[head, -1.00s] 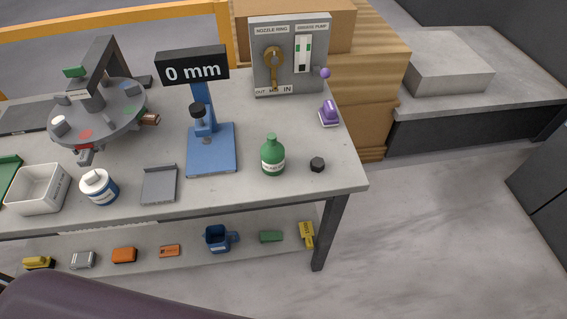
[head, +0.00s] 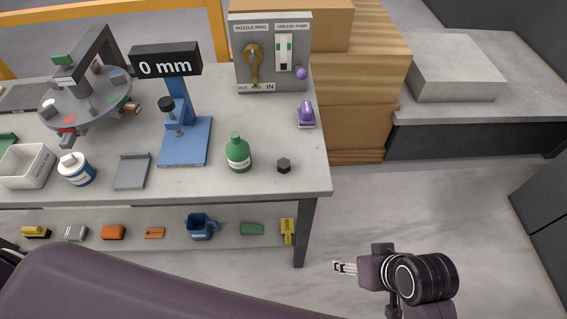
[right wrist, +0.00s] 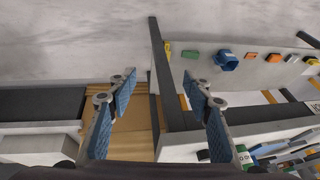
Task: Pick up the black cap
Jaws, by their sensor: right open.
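The black cap (head: 284,165) is a small dark hexagonal piece on the grey workbench top (head: 225,190), near its right front corner, just right of a green bottle (head: 238,154). My right gripper (head: 344,267) is in front of the bench and to the right of it, apart from the cap. In the right wrist view the right gripper (right wrist: 160,80) is open, with its blue-padded fingers wide apart and nothing between them. My left gripper is not in view.
A blue gauge stand (head: 184,140), a purple object (head: 306,114) and a pump panel (head: 271,52) stand behind the cap. The lower shelf (head: 270,240) holds several small items. Cardboard boxes (head: 355,125) stand behind the bench. Floor to the right is clear.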

